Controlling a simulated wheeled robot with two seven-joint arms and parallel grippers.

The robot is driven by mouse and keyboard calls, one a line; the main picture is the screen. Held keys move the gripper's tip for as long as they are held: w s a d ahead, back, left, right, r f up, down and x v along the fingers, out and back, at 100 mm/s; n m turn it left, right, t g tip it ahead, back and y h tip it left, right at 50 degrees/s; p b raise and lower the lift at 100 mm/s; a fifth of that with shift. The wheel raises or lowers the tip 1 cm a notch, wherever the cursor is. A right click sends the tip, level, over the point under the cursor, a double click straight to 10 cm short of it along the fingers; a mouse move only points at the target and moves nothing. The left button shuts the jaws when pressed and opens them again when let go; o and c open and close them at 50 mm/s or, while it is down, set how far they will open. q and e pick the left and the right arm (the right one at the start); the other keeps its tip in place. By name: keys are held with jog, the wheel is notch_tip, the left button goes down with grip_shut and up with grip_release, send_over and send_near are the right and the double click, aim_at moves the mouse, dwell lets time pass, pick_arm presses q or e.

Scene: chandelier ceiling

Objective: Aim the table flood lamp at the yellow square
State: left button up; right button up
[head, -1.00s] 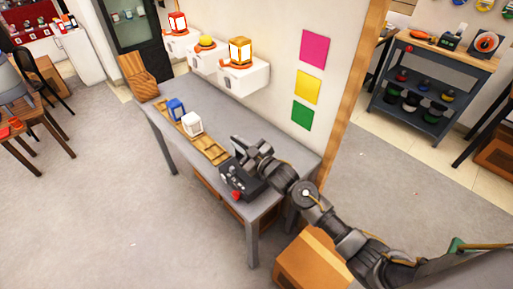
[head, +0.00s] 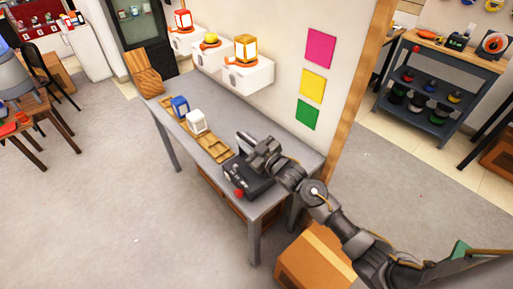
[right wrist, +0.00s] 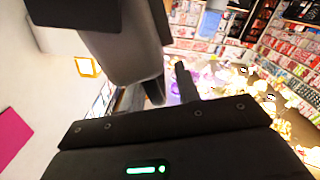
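The yellow square (head: 312,86) is on the white wall, between a pink square (head: 319,48) above and a green square (head: 307,114) below. My right gripper (head: 247,145) is over the right part of the grey table (head: 240,115), close above a black device (head: 246,180) with small levers and a red knob. I cannot tell whether this device is the flood lamp, or whether the gripper touches it. In the right wrist view a dark grey rounded body (right wrist: 120,50) fills the upper middle and hides much. The finger gap is unclear. My left gripper is not in view.
A wooden tray (head: 214,147) on the table bears a blue lantern (head: 180,107) and a white lantern (head: 196,122). White wall shelves (head: 250,76) hold lit lamps above the table.

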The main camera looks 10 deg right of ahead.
jog(key=b+v, duration=0.2)
jog(key=v, duration=0.8)
jog(key=shift+f, duration=0.1)
